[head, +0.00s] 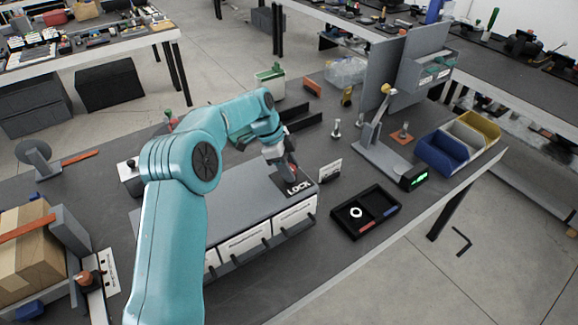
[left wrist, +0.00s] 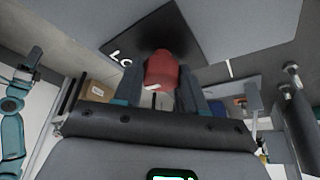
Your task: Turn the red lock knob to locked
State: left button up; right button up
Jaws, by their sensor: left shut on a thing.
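The red lock knob (left wrist: 164,70) sits on a dark square plate (left wrist: 150,32) with white "LOCK" lettering, partly visible in the left wrist view. In the head view the plate (head: 297,187) lies at the right end of a grey-topped unit. My left gripper (left wrist: 160,100) is shut on the knob, a finger on each side. In the head view my left gripper (head: 286,172) comes down over the plate and mostly hides the knob. A white mark shows on the knob's lower left. My right gripper is not seen.
A small white card (head: 331,169) stands right of the unit. A black tray (head: 345,226) with a white ring lies in front. A grey stand with a green display (head: 413,177) and coloured bins (head: 448,158) are farther right. White drawers (head: 245,243) face the front.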

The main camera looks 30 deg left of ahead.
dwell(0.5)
pick_arm(q)
jog(key=o, duration=1)
jog(key=p+v, duration=0.2)
jog(key=v, duration=1.4)
jog(key=shift+r+p, duration=0.2)
jog(key=shift+p, duration=0.1)
jog(key=shift+w, duration=0.1)
jog(key=shift+f, duration=0.1)
